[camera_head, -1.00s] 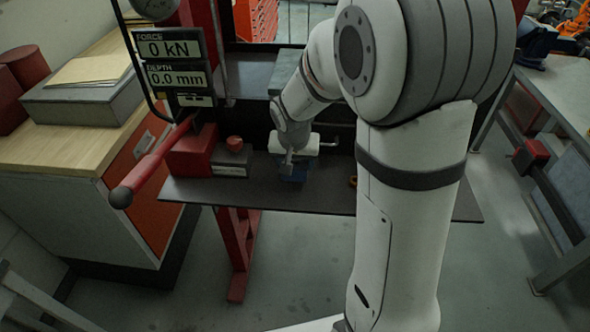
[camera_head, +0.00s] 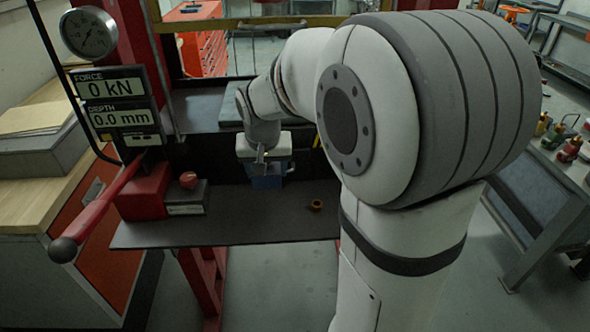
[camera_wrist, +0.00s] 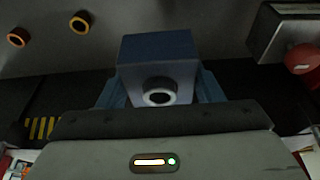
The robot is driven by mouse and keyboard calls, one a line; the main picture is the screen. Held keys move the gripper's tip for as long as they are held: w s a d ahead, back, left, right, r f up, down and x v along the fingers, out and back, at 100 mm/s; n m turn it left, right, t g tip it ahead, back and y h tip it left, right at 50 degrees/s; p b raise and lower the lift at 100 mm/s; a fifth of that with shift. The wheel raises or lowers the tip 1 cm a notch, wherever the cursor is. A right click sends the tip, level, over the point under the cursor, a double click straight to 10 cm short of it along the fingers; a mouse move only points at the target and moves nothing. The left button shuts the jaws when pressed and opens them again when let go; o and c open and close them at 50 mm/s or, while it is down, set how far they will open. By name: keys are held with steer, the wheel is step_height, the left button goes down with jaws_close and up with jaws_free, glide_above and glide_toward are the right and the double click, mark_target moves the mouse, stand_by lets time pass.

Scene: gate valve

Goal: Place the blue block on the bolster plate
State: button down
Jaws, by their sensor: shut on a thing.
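The blue block (camera_head: 268,180) is in my gripper (camera_head: 266,172), above the dark shelf at the front of the press. The wrist view shows the block (camera_wrist: 157,50) between the two blue fingers of my gripper (camera_wrist: 160,75), with a pale round ring with a dark centre on its near face. The white gripper body covers the block's top in the head view. A grey-blue plate (camera_head: 231,113), seemingly the bolster plate, lies on the press bed behind; my arm hides part of it.
The dark shelf (camera_head: 240,222) carries a grey box with a red knob (camera_head: 188,180) at left and an orange ring (camera_head: 316,205) at right. The red lever (camera_head: 105,205) juts out at left. A gauge (camera_head: 88,35) and displays stand above it.

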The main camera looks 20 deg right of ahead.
steer(key=shift+d+f, duration=0.2)
steer(key=shift+d, duration=0.2)
steer(key=shift+f+p, duration=0.45)
steer(key=shift+f, duration=4.2)
steer(key=shift+f, duration=0.25)
steer(key=shift+c, duration=2)
jaws_free()
steer(key=shift+s, duration=0.1)
